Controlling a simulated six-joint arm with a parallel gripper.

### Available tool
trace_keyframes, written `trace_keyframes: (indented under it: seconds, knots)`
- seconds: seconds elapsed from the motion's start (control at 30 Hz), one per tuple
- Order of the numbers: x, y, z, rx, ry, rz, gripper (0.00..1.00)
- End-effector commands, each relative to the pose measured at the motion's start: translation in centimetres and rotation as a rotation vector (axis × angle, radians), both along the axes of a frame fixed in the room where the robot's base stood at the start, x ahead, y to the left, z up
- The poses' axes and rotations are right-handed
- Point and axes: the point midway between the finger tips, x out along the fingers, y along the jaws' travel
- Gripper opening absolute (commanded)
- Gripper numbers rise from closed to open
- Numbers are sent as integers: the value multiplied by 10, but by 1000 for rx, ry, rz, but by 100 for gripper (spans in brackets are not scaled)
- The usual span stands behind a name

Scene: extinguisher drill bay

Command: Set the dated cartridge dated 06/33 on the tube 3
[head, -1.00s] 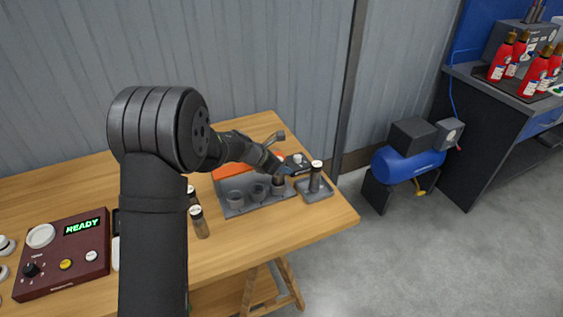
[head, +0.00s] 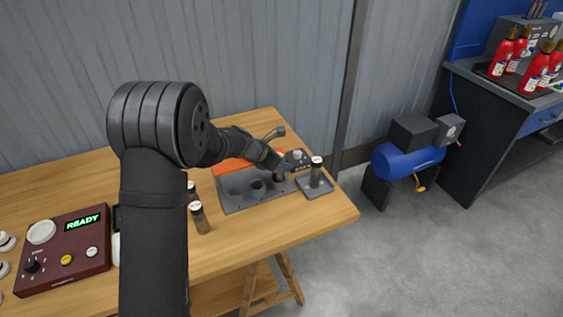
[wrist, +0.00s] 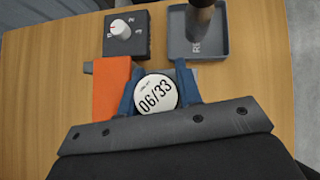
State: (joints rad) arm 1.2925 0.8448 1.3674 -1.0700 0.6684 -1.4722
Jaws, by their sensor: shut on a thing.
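My gripper (wrist: 157,88) is shut on the dated cartridge (wrist: 155,95), its blue fingers on either side of the round white top reading 06/33. In the head view my gripper (head: 284,166) is small, at the right end of the grey tube block (head: 241,205). The block shows round tube openings in a row, the left (head: 236,193) and middle (head: 257,187) ones empty. The held cartridge is at the rightmost position. I cannot tell whether its lower end is inside that tube, nor read tube numbers.
Another cartridge (head: 316,171) stands on a small grey tray (head: 318,192) at right. Two more stand left of the block, the nearer (head: 200,219) clear. A knob box (wrist: 127,35) and an orange part (wrist: 112,88) are close to my gripper. A maroon READY console (head: 62,250) is at left.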

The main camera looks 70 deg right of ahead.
Motion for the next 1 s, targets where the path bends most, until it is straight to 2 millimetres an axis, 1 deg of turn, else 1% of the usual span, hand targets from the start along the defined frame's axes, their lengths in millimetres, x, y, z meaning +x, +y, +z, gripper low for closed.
trace_keyframes:
  seconds: [0.27,0.9,0.93,0.97,1.0]
  knots:
    - [0,0,0,-1,1,0,0]
    - [0,0,-13,-1,0,1,0]
    - [0,0,-12,-1,0,1,36]
    - [0,-1,-12,-1,0,1,41]
    - [0,0,-12,-2,-1,0,41]
